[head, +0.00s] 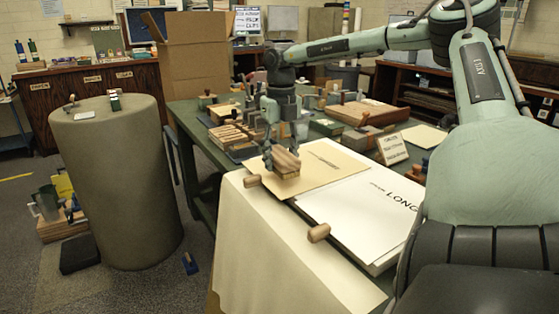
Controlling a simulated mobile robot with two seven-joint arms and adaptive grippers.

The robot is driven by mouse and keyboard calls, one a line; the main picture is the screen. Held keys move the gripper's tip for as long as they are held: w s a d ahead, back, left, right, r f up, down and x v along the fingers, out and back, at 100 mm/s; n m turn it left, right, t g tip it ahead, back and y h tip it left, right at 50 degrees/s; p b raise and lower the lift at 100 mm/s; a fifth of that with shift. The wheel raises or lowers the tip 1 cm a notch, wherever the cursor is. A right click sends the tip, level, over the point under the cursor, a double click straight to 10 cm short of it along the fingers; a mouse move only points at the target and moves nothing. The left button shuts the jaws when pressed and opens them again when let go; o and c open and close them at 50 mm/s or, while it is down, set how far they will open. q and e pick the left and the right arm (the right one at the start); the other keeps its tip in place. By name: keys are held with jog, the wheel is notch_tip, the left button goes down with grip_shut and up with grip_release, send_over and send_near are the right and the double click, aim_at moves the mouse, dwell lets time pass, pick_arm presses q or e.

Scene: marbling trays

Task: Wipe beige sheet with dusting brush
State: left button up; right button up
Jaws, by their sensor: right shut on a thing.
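The beige sheet (325,168) lies flat on the green table, left of and partly behind a white sheet with printed lettering. My right gripper (283,150) points down over the left part of the beige sheet. It is shut on the dusting brush (288,168), a wooden block with a paler lower part. The brush is at the sheet's surface; I cannot tell whether it touches. My left gripper is not in view.
Pale cloth (275,260) hangs down the front. A round pedestal (120,190) stands left.

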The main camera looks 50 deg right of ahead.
jog(key=shift+r, duration=2.5)
